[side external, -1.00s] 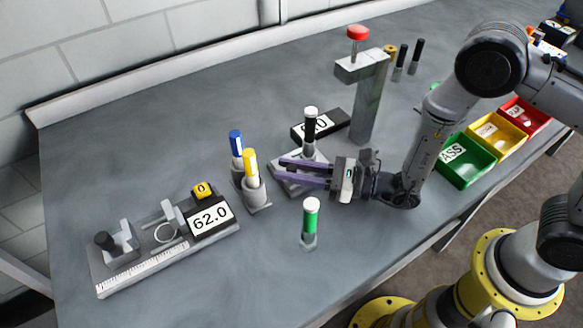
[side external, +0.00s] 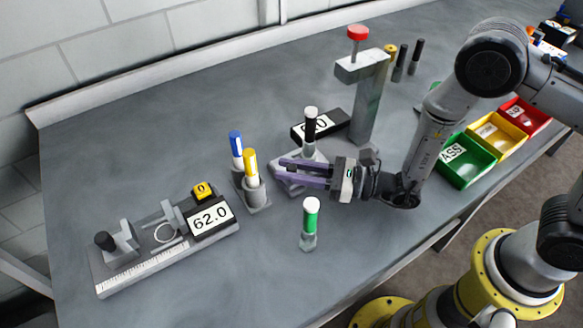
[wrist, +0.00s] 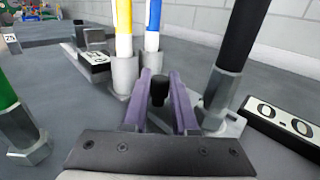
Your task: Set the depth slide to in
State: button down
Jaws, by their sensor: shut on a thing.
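In the side view the fingers hide this knob. A black readout box (side external: 334,121) stands behind the plate and shows 0.0 in the wrist view (wrist: 287,117). I see no in or out marking on the slide.
A black, white-capped tool (side external: 310,130) stands close beside the fingers. Blue (side external: 236,145) and yellow (side external: 250,165) tools stand left of the fingertips; a green tool (side external: 310,217) stands in front. The grey press column (side external: 367,105) rises behind. A measuring gauge (side external: 160,250) reads 62.0.

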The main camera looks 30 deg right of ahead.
jog(key=shift+d, duration=0.1)
jog(key=shift+d, duration=4.45)
jog(key=c, duration=1)
grip_release()
